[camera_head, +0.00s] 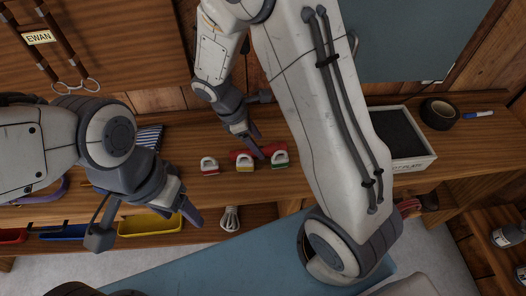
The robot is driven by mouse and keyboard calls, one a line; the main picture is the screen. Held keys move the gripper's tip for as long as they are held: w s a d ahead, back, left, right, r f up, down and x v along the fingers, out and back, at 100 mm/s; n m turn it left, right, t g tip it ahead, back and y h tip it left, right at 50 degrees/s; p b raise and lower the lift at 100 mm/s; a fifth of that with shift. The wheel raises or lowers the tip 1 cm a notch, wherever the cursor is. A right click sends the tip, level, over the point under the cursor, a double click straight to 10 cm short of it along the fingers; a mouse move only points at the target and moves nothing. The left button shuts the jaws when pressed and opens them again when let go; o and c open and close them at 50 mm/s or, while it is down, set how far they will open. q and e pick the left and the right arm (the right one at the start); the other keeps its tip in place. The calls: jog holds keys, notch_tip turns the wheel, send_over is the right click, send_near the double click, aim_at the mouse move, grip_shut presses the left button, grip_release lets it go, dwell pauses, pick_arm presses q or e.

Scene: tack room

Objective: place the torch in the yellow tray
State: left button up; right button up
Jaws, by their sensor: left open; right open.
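A red, elongated object (272,149), likely the torch, lies on the wooden bench behind a row of small handled items. It is partly hidden by my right gripper and those items. My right gripper (256,143) is open, pointing down, with its fingertips close over the red object; I cannot tell whether they touch it. The yellow tray (145,225) sits on the lower shelf at left, partly covered by my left arm. My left gripper (183,205) is open and empty, above the tray's right end.
Three handled items with red (209,168), yellow (244,164) and green (280,160) parts stand close by. A blue tray (62,232) and a red tray (12,236) are at left.

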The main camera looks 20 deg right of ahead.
aim_at(268, 150)
jog(key=shift+x, duration=1.45)
grip_shut()
jog(key=shift+r, duration=0.15)
